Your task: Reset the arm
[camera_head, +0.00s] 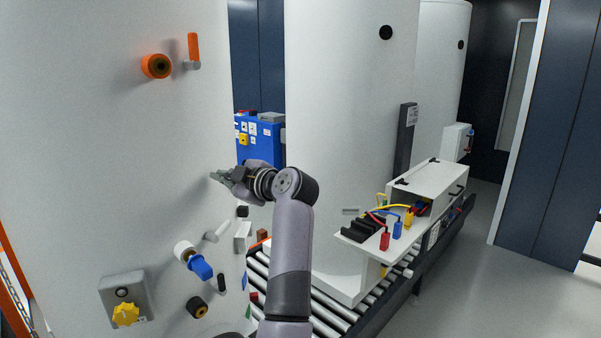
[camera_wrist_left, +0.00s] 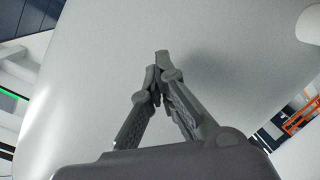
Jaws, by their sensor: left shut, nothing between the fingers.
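My left arm rises from the bottom middle of the head view and bends left at its wrist. My left gripper (camera_head: 217,177) points left in front of the white tank (camera_head: 120,190). In the left wrist view, its fingers (camera_wrist_left: 159,68) come together at the tips with nothing between them. The pale curved wall of the tank (camera_wrist_left: 230,60) lies behind the fingertips; whether they touch it I cannot tell. My right gripper is not in view.
The near tank carries an orange port (camera_head: 156,66), a blue-handled valve (camera_head: 200,267) and a yellow knob on a grey box (camera_head: 125,314). A second white tank (camera_head: 345,130) stands on a roller conveyor (camera_head: 325,310). A white shelf (camera_head: 357,238) holds coloured connectors. Grey floor is clear at the right.

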